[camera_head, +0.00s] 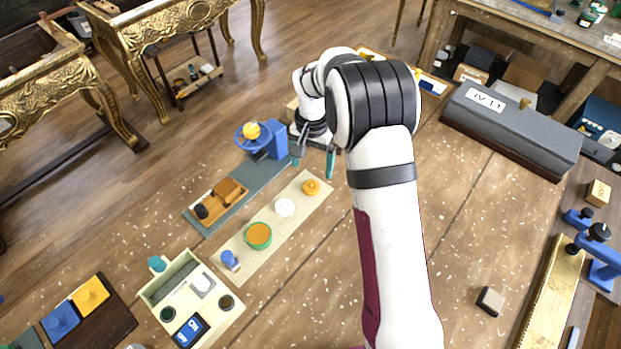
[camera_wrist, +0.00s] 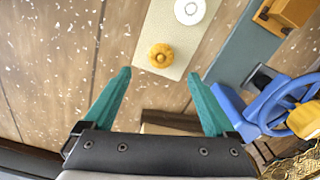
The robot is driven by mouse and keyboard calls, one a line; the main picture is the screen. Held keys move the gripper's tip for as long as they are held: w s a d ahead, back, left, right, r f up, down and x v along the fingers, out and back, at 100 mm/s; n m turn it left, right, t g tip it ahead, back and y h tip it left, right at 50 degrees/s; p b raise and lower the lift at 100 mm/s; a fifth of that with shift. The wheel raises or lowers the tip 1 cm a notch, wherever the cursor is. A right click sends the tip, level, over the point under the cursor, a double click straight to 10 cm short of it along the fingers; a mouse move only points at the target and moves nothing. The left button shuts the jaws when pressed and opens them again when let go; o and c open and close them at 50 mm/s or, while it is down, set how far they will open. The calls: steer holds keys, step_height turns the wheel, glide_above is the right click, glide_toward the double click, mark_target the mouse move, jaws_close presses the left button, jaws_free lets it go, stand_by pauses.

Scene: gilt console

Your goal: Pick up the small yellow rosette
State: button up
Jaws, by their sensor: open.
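The small yellow rosette (camera_head: 311,187) lies at the far end of a cream mat (camera_head: 292,215), beside a white round piece (camera_head: 284,207). In the wrist view the rosette (camera_wrist: 160,56) sits near the mat's end, just beyond the fingertips and roughly centred between them. My gripper (camera_head: 313,166) has two teal fingers spread apart, with nothing between them. It is above the far end of the mat, apart from the rosette. In the wrist view the open fingers of my gripper (camera_wrist: 158,73) point toward the rosette.
A blue stand with a wheel (camera_head: 253,137) bearing a yellow piece is close left of my gripper. A green-rimmed orange disc (camera_head: 258,235) and a blue piece (camera_head: 230,260) lie on the mat. A cream tray (camera_head: 232,311) is nearer.

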mark_target(311, 186)
step_height(311, 186, down, 7)
steer(key=shift+a+f, duration=0.15)
steer(key=shift+f, duration=0.05)
jaws_close()
stand_by(0.4)
